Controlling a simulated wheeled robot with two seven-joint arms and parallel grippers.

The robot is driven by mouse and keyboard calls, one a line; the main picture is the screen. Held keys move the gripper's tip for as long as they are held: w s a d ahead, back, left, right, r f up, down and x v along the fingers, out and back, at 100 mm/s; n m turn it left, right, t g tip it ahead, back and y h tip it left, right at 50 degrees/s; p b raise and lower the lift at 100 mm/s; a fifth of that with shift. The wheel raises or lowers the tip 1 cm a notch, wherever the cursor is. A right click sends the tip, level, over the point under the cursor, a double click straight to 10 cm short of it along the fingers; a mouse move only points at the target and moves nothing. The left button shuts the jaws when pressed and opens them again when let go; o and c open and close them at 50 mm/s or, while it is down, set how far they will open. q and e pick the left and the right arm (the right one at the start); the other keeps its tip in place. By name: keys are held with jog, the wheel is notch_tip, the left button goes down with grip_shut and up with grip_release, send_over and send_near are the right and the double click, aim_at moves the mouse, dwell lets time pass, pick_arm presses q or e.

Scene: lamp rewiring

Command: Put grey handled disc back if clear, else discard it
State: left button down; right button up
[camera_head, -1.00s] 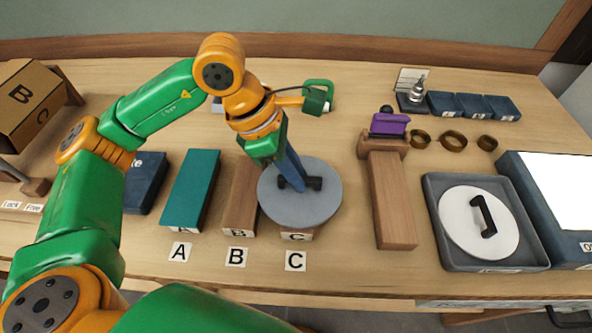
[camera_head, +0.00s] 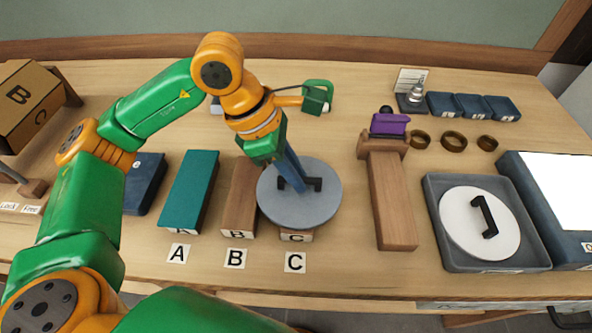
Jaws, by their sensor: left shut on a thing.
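The grey handled disc (camera_head: 322,208) is at the block marked C (camera_head: 297,237), covering most of it from above. Its dark handle stands up at its middle. My left gripper (camera_head: 297,186) reaches down to the disc and is shut on that handle. Whether the disc touches the block I cannot tell. My right gripper does not show.
A teal block (camera_head: 189,190) and a brown block (camera_head: 239,198) stand to the left, behind labels A and B. A grey tray (camera_head: 436,238) at the right holds a white handled disc (camera_head: 462,222).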

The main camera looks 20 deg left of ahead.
pick_arm(q)
jog(key=shift+f+b, duration=0.25)
jog(key=shift+b, duration=0.05)
dwell(0.4)
jog(key=shift+c, duration=1.4)
grip_release()
jog(key=shift+r+p, duration=3.05)
jog(key=shift+r, duration=0.95)
